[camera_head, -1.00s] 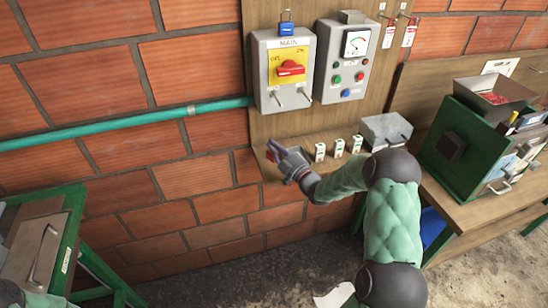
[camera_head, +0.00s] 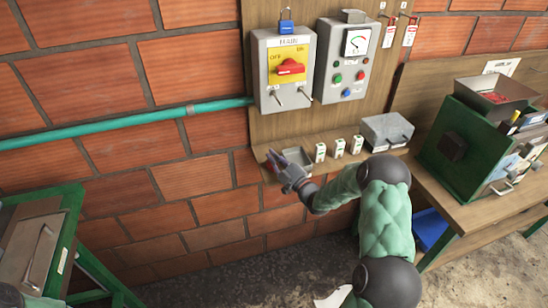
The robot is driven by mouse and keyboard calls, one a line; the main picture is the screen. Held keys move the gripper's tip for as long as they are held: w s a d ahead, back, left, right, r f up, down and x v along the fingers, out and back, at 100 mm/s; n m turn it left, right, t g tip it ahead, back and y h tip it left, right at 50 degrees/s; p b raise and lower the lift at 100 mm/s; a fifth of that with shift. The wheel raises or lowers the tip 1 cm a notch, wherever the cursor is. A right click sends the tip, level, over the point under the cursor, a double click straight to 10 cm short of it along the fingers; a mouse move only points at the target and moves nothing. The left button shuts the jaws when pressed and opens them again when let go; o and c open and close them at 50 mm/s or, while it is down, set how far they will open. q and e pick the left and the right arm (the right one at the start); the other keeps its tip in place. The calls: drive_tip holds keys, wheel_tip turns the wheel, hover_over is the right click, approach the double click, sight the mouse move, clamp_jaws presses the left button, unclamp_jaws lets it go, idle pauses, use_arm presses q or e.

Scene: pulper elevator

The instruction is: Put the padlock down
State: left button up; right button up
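A blue padlock (camera_head: 286,23) stands upright on top of the grey main switch box (camera_head: 284,72), which has a red rotary handle on a yellow plate. My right gripper (camera_head: 271,160) is well below that box, at the left end of the wooden shelf, beside a small grey tray (camera_head: 296,156). Its fingers are small and dark here; I cannot tell whether they are apart or hold anything. It is clear of the blue padlock. My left gripper is out of view.
A grey control box (camera_head: 343,62) with a gauge and buttons hangs right of the switch. A green machine (camera_head: 462,145) stands on the right bench.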

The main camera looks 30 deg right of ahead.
drive_tip(key=shift+o, duration=1.1)
drive_tip(key=shift+r, duration=0.1)
drive_tip(key=shift+r+p, duration=0.15)
drive_tip(key=shift+p, duration=0.2)
drive_tip(key=v, duration=1.2)
